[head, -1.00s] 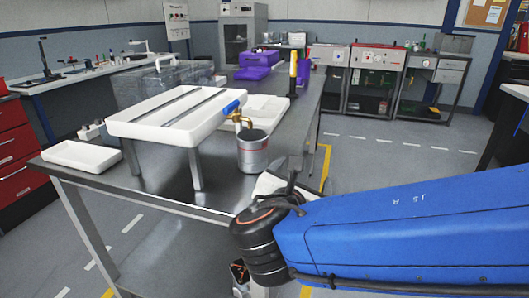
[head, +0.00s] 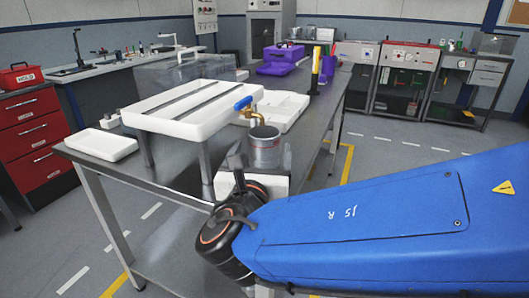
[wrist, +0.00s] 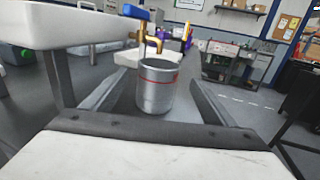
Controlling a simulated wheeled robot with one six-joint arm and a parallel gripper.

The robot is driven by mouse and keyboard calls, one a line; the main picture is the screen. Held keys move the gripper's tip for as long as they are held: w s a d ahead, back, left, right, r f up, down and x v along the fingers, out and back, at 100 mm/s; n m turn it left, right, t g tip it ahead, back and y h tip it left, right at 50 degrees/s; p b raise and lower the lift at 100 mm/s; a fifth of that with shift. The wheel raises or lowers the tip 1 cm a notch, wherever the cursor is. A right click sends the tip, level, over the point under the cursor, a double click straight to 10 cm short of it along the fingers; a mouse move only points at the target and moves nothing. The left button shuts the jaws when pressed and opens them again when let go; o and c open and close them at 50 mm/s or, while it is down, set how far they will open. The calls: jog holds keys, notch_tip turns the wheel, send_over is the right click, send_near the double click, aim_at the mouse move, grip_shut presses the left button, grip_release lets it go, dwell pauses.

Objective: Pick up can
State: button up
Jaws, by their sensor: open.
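The can (head: 264,150) is a silver metal cup with a red band and an open top. It stands upright on the steel table, below a brass tap (head: 256,115) with a blue handle. In the wrist view the can (wrist: 157,92) is straight ahead, and the tap (wrist: 150,40) is just above and behind its rim. My gripper (wrist: 158,80) is open, with one finger on each side of the can in the picture. Both fingers look clear of it, but how far they reach along it is hard to tell. In the head view my gripper (head: 260,162) is low beside the can.
A white raised tray (head: 190,108) on legs stands left of the can, with its near wall close to my gripper. A flat white tray (head: 101,144) lies at the table's left end. Floor to the right is open.

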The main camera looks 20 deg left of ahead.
aim_at(266, 130)
jog(key=x, duration=1.1)
jog(key=shift+w+a, duration=0.15)
jog(key=shift+w, duration=0.05)
jog(key=c, duration=1.2)
